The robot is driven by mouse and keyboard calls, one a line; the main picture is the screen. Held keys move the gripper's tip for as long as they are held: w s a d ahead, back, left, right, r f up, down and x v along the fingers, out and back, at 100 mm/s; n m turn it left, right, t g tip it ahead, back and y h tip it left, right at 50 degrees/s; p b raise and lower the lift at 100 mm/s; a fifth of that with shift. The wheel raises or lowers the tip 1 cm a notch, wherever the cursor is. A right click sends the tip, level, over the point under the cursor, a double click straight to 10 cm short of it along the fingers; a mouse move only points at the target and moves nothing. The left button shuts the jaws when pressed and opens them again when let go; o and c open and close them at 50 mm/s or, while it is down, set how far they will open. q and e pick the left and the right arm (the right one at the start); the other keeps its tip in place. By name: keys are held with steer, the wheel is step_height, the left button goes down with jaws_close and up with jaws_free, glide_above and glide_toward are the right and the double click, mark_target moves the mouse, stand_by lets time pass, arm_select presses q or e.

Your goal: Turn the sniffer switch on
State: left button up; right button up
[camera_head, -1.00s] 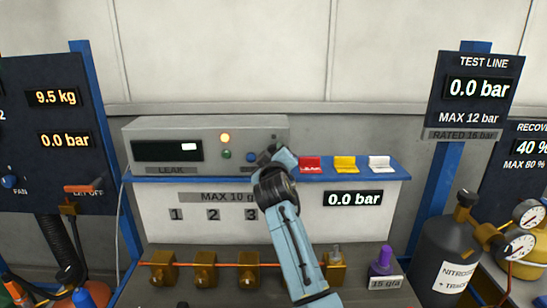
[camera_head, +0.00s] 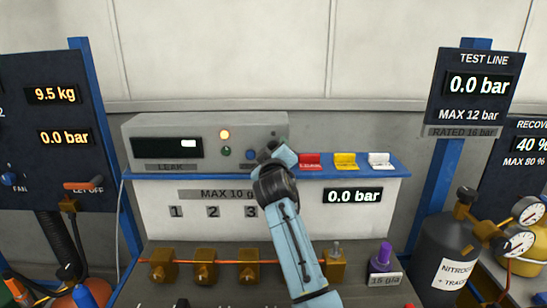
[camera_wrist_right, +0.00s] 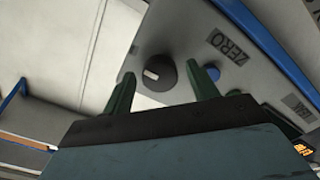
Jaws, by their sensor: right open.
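The sniffer unit (camera_head: 200,124) is a grey box with a dark display (camera_head: 160,148) on the blue shelf. In the right wrist view, a black round knob (camera_wrist_right: 160,73) with a white mark sits beside the blue button (camera_wrist_right: 212,73) labelled ZERO. My right gripper (camera_wrist_right: 160,69) is open, with its green fingertips on either side of the knob; contact cannot be told. In the head view, my right gripper (camera_head: 273,150) hides the knob. My left gripper is out of view.
Red (camera_head: 309,161), yellow (camera_head: 345,161) and white (camera_head: 381,160) clips or switches stand right of my gripper on the shelf (camera_head: 330,173). Brass valves (camera_head: 205,267) line the bench below. A dark cylinder (camera_head: 447,245) stands at right.

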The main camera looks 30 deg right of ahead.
steer(key=b+v, duration=0.1)
steer(key=v, duration=1.2)
steer(key=shift+s, duration=0.15)
